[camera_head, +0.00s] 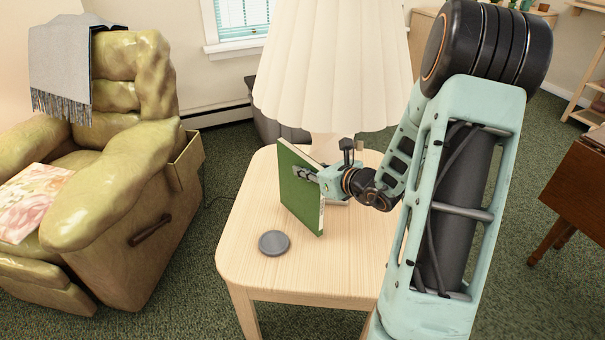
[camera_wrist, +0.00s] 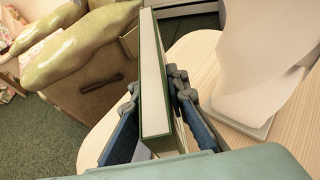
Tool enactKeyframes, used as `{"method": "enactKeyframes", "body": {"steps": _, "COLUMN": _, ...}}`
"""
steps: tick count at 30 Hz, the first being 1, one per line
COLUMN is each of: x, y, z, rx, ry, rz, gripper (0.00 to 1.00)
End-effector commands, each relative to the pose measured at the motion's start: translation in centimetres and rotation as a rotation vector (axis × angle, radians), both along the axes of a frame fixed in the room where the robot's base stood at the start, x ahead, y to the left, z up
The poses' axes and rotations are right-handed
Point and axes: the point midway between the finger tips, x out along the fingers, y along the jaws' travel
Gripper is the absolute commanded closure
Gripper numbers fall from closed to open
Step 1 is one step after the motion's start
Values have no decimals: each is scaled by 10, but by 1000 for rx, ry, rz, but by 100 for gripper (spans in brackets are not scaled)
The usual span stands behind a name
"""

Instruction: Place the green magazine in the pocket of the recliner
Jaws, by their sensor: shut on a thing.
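The green magazine (camera_head: 299,193) is a thick, book-like thing with a green cover and pale page edges. It stands upright over the light wood side table. My gripper (camera_head: 308,174) is shut on it from the right. In the wrist view the magazine (camera_wrist: 153,75) runs up between my two fingers (camera_wrist: 155,88), its pale edge facing the camera. I cannot tell whether its lower edge touches the table. The olive recliner (camera_head: 120,210) is at the left. Its pocket (camera_head: 186,160) is on the side facing the table, with its top rim showing; its inside is hidden.
The side table (camera_head: 250,235) holds a round grey coaster (camera_head: 273,243) and a lamp with a large pleated shade (camera_head: 335,65) close behind my gripper. A lever (camera_head: 150,230) is on the recliner's side. Open green carpet lies between recliner and table.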

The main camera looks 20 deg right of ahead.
Motion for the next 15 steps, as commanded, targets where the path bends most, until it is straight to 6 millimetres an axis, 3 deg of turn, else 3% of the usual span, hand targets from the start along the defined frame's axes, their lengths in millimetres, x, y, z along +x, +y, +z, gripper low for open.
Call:
{"method": "enactKeyframes", "body": {"steps": 3, "x": 10, "y": 4, "z": -14, "rx": 0, "ry": 1, "rz": 2, "gripper": 100}}
{"method": "enactKeyframes", "body": {"steps": 14, "x": 11, "y": 4, "z": -17, "rx": -1, "ry": 0, "rz": 0, "gripper": 100}}
{"method": "enactKeyframes", "body": {"steps": 15, "x": 11, "y": 4, "z": -17, "rx": -1, "ry": 1, "rz": 0, "gripper": 85}}
